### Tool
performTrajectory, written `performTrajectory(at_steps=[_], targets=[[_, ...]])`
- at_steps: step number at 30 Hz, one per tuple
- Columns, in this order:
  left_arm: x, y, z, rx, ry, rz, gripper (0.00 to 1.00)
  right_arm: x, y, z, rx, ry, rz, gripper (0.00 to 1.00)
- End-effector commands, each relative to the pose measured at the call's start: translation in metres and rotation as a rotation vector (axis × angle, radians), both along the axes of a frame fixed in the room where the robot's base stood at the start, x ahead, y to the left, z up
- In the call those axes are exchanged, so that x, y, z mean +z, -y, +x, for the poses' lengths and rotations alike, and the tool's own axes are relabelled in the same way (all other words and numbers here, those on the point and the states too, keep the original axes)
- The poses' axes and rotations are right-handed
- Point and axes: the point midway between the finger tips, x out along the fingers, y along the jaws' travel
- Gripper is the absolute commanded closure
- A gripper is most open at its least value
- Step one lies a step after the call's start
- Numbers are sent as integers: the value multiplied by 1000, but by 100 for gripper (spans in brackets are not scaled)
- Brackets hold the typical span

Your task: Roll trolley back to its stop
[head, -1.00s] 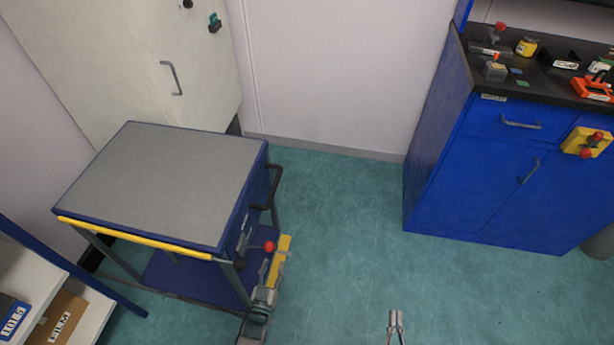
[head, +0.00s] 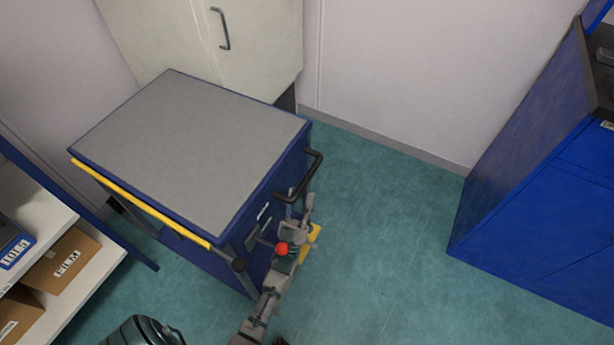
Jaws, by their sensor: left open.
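The trolley (head: 195,145) has a grey top, a blue frame, a yellow strip along its front edge and a black handle (head: 312,175) on its right side. It stands at the left, below the cream cabinet. My left gripper (head: 285,217) is open beside the trolley's right side, just below the handle in the picture. I see nothing held in it. I cannot tell whether a finger touches the handle or the drawer side. A red knob (head: 282,248) and a yellow piece (head: 311,242) show beside the gripper. My right gripper is out of view.
A white shelf (head: 95,270) with cardboard boxes (head: 65,262) stands at the lower left, close to the trolley. A cream cabinet (head: 255,50) stands behind the trolley. A blue cabinet (head: 530,200) is at the right. The teal floor (head: 390,250) between is clear.

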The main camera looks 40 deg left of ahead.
Motion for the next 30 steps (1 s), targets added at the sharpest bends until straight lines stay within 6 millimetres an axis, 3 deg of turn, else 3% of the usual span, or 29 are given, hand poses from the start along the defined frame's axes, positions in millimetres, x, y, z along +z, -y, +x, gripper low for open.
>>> performTrajectory(at_steps=[9, 21, 27, 30], targets=[[36, -15, 34, 0, -1, 3, 55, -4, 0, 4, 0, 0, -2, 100], [41, -18, 39, 0, -2, 0, 55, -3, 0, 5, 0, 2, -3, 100], [41, -18, 39, 0, -1, 1, 100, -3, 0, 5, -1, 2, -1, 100], [41, -18, 39, 0, -1, 1, 100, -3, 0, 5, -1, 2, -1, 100]])
